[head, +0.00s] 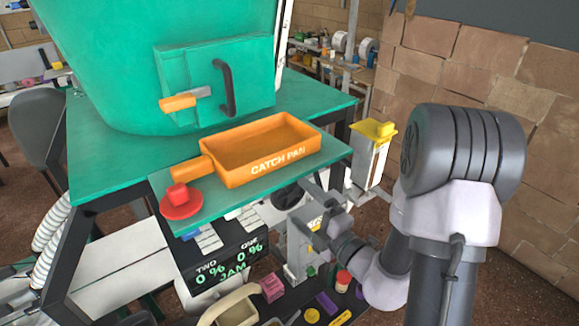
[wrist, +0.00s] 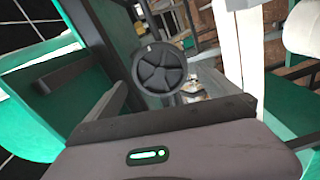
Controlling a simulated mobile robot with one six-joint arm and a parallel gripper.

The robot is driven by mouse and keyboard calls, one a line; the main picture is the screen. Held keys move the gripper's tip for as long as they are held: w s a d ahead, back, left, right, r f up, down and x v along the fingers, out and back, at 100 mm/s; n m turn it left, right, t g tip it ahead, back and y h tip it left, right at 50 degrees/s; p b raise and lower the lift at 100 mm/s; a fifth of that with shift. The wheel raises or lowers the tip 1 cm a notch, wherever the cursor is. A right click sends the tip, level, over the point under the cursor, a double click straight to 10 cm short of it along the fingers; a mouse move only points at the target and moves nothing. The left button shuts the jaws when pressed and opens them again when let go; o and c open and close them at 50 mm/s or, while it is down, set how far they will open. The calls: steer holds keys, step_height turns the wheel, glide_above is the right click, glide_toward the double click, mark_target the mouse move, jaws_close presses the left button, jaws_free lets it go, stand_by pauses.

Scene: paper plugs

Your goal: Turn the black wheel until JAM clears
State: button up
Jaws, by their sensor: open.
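The black wheel (wrist: 160,69) shows in the wrist view as a round, spoked disc with a small pale mark on its rim. It lies ahead of my gripper, apart from it as far as I can see. In the head view a dark round part that looks like the same wheel (head: 288,196) sits under the green shelf, partly hidden. My gripper (head: 318,232) is open, low beside the machine, right of and below the wheel. The dark display (head: 229,262) reads TWO 0 %, ONE 0 % and JAM in green.
An orange catch pan (head: 259,148) and a red button (head: 180,203) sit on the green shelf above. A yellow-topped post (head: 371,150) stands close to my arm. Below are a pink block (head: 272,287), a beige tray (head: 236,310) and small coloured items. A brick wall is at right.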

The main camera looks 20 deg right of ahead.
mark_target(291, 195)
steer(key=m+p, duration=0.2)
steer(key=m, duration=0.1)
steer(key=shift+r+m+p, duration=0.3)
steer(key=shift+r+p, duration=0.05)
steer(key=shift+f, duration=0.4)
steer(key=shift+w+r, duration=0.1)
steer(key=shift+w+a+p, duration=0.1)
steer(key=shift+w+p, duration=0.15)
steer(key=shift+p, duration=0.2)
steer(key=shift+p+x, duration=1)
steer(key=shift+x, duration=0.65)
steer(key=shift+c, duration=0.2)
steer(key=c, duration=1.1)
